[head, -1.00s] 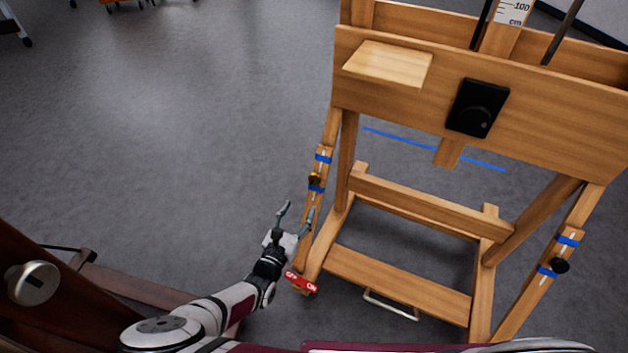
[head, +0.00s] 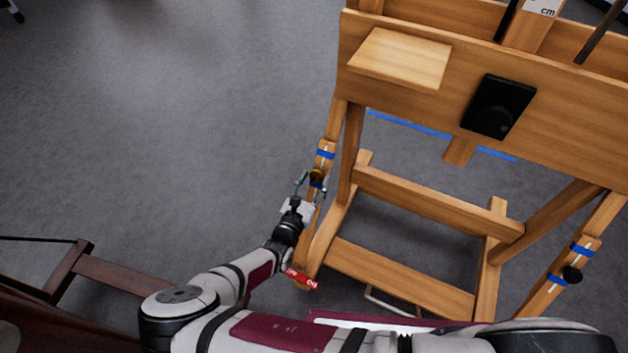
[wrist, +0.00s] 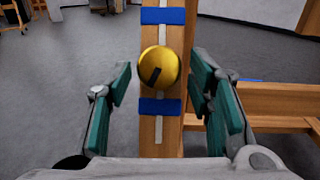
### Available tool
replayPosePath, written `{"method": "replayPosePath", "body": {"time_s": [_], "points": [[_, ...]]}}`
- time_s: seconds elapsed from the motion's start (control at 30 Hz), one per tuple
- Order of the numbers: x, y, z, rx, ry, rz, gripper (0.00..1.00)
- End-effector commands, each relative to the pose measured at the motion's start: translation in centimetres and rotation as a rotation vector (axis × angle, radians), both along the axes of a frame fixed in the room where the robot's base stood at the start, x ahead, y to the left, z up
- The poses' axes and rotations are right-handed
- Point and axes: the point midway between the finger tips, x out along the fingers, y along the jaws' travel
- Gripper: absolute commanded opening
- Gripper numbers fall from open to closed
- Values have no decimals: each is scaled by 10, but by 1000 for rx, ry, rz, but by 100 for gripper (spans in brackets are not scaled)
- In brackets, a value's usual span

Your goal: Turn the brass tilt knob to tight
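The brass tilt knob (wrist: 159,67) is a round gold knob with a dark slanted mark, on a wooden easel strut (wrist: 152,128). Blue tape bands lie above and below it, with a white strip along the strut. In the head view the knob (head: 317,175) sits on the easel's left strut. My gripper (wrist: 164,90) is open, with one teal-padded finger on each side of the strut in the wrist view. It is empty and the fingers do not appear to touch the knob. In the head view my gripper (head: 311,186) is right beside the knob.
A black knob (head: 572,274) sits on the easel's right strut between blue tapes. A black plate with a dial (head: 499,106) is on the front board, next to a small wooden shelf (head: 400,58). A red tag (head: 302,277) is low on the left. Open floor lies left.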

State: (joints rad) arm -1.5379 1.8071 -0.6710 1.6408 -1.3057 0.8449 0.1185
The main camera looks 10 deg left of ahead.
Motion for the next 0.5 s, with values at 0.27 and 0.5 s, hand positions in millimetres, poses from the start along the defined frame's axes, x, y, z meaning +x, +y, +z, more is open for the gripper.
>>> {"method": "replayPosePath", "body": {"time_s": [0.27, 0.5], "points": [[0, 0, 0, 0, 0, -1, 6], [0, 0, 0, 33, -13, -19, 6]]}}
